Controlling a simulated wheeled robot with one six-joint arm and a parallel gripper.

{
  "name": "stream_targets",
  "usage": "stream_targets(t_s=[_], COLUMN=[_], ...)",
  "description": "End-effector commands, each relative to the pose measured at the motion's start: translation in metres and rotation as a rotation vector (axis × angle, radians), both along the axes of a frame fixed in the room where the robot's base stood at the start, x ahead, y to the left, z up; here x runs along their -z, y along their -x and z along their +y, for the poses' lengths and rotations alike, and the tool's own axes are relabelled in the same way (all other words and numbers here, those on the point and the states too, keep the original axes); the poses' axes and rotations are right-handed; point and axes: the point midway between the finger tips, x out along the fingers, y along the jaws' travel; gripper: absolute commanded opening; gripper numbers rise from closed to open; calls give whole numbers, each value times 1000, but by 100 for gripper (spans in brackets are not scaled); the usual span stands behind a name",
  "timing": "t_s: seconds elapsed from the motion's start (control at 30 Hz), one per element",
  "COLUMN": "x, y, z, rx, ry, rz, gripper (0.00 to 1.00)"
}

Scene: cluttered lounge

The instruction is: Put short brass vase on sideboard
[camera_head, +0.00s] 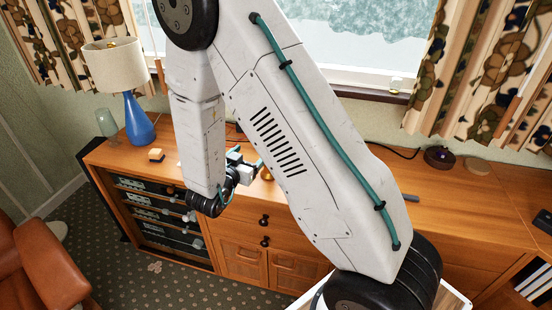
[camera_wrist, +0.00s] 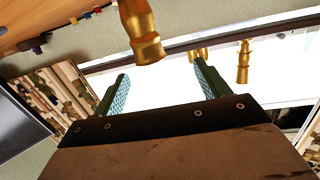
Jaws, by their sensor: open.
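My gripper (camera_head: 245,165) is open, with its two teal fingers apart, just above the sideboard (camera_head: 310,265). In the wrist view, nothing is between the fingertips of my gripper (camera_wrist: 158,76). A brass vase (camera_wrist: 143,35) shows large at the top of that view, beyond the gap between the fingers and cut by the frame edge. A slimmer brass piece (camera_wrist: 244,62) shows farther right. A small brass piece (camera_wrist: 198,54) is mostly hidden behind the right finger. In the head view a brass object (camera_head: 267,174) is beside my gripper, partly hidden by my arm. I cannot tell which is the short vase.
A dark round object (camera_head: 438,157) lies at the back right. The window is behind. An orange chair (camera_head: 50,265) is at lower left.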

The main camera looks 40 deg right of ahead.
Motion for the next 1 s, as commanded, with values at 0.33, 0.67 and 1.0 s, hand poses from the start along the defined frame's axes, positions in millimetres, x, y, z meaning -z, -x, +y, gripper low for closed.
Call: stream_targets(t_s=[0.33, 0.67, 1.0], x=[-76, -157, -189], y=[-45, 58, 243], z=[74, 138, 105], rx=[-510, -954, -992], ry=[-554, -743, -687], rz=[100, 507, 1073], gripper=[75, 75, 75])
